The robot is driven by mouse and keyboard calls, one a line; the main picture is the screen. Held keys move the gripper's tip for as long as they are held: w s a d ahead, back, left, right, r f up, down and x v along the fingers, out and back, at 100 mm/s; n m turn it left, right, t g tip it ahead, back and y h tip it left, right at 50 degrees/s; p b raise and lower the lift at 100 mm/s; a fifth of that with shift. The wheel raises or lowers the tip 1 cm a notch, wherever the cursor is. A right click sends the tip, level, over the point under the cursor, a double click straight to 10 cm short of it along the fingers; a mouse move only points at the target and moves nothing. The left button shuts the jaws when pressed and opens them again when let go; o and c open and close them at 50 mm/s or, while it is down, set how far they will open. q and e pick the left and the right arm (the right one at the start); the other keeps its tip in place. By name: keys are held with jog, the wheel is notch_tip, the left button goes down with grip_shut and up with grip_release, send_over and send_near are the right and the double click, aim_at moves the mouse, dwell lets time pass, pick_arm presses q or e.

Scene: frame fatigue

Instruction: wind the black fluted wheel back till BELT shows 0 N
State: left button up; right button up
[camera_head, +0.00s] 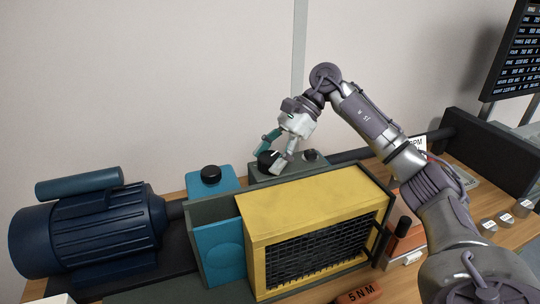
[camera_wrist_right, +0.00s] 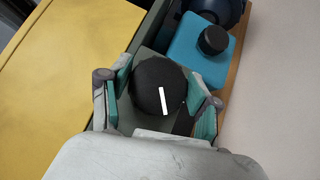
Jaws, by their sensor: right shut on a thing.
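The black fluted wheel (camera_head: 266,158) sits on a grey-green housing behind the yellow guard. In the right wrist view the wheel (camera_wrist_right: 152,78) carries a white pointer line, tilted slightly from the picture's vertical. My right gripper (camera_head: 277,157) reaches down from above and is shut on the wheel, with one teal-padded finger on each side; the gripper also shows in the wrist view (camera_wrist_right: 160,94). A dark display (camera_head: 514,50) with rows of text hangs at upper right; its lines are too small to read, so I cannot tell the BELT value. My left gripper is out of view.
The yellow guard with black mesh (camera_head: 320,235) stands in front of the wheel. A blue motor (camera_head: 95,230) is at left. A teal block (camera_head: 211,183) with a black knob stands beside the housing. Several small labelled weights (camera_head: 506,217) lie on the wooden bench at right.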

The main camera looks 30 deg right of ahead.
dwell(0.3)
jog(key=o, duration=1.2)
jog(key=shift+c, duration=0.2)
jog(key=v, duration=1.2)
